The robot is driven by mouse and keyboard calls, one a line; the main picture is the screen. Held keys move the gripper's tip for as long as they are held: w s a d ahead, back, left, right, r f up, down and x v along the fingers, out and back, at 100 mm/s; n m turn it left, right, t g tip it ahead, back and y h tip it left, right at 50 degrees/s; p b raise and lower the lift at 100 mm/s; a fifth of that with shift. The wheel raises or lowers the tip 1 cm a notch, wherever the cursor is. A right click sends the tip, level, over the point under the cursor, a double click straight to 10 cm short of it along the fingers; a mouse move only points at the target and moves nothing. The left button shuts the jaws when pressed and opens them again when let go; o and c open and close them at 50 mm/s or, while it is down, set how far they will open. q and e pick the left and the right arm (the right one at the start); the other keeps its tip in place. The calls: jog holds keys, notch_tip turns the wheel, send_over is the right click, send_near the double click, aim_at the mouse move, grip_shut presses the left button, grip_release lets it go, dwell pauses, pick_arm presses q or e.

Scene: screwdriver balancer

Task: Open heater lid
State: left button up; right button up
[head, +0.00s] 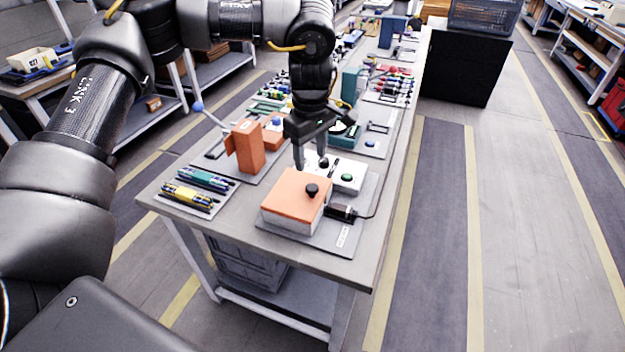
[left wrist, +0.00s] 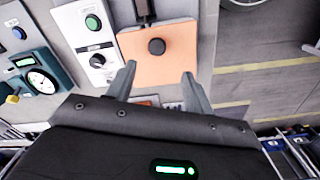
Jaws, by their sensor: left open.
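The heater is a white box with a flat orange lid (head: 294,193) near the front end of the table. A black knob (head: 311,190) stands on the lid, and the lid looks shut. In the left wrist view the orange lid (left wrist: 165,62) and its black knob (left wrist: 157,46) lie beyond the fingertips. My left gripper (head: 311,163) points down above the far side of the heater, open and empty. In the left wrist view its two fingers (left wrist: 158,70) are spread apart, and the knob is apart from them. My right gripper is not in view.
A white control box (head: 347,175) with a green button and black dial stands behind the heater. An orange block (head: 248,146) stands to its left. Trays of screwdrivers (head: 188,199) lie at the front left. Bare table lies in front of the heater.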

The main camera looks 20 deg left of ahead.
aim_at(312, 187)
pick_arm(q)
jog(key=f, duration=0.4)
jog(key=shift+w, duration=0.4)
notch_tip(312, 187, down, 5)
jog(key=shift+s+r+p, duration=0.1)
jog(key=shift+s+p, duration=0.05)
jog(key=shift+p, duration=0.35)
jog(key=shift+f, duration=0.45)
jog(key=shift+c, duration=1.1)
grip_shut()
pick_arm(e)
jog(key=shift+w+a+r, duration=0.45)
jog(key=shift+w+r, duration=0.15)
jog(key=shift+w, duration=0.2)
